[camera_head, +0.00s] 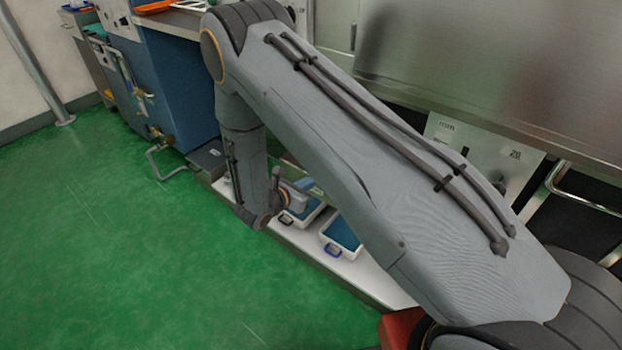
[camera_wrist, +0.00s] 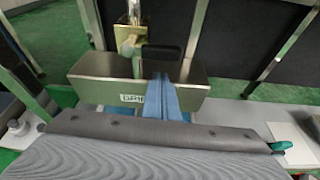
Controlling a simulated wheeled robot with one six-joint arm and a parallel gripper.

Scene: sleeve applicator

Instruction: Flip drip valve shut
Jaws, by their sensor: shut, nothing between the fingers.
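In the wrist view a brass-coloured fitting with a pale lever-like part (camera_wrist: 131,36) stands behind a metal box (camera_wrist: 105,68) with a small label. It looks like the drip valve, but its lever position is unclear. My gripper (camera_wrist: 160,76) appears as two blue strips lying side by side, shut with nothing between them, in front of the box. A dark block at the strips' far end stands just right of the fitting, and contact cannot be told. In the head view my arm hides the valve and most of the gripper.
Blue-filled trays (camera_head: 341,234) sit on a low white shelf beneath my arm. A blue cabinet (camera_head: 180,90) with pipework stands at the left. A large metal panel (camera_head: 500,70) lies at the right. The green floor (camera_head: 120,250) at the left is clear.

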